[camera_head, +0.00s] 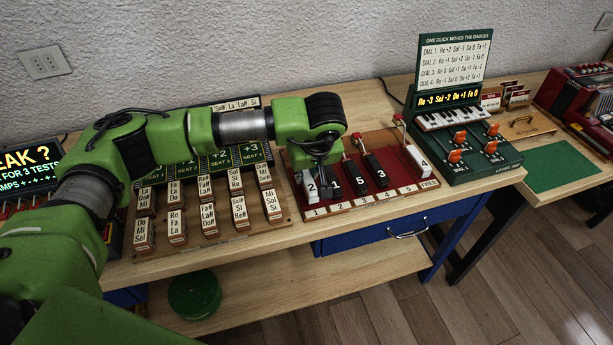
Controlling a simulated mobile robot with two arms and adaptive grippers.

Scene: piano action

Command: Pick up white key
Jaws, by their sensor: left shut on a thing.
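A white key (310,188) marked 2 stands at the left end of the red key tray (347,201). My left gripper (319,165) points down over it and is shut on it, with the fingers partly hiding the key's top. Another white key (417,160) marked 4 leans in the tray's right part. I cannot tell whether the held key is clear of the tray. My right gripper does not show.
Labelled wooden blocks (177,228) stand in rows to the left. A green console (472,150) with a small keyboard and orange switches stands to the right. A strip of bare table (225,247) runs along the front edge. A green round object (194,294) sits on the lower shelf.

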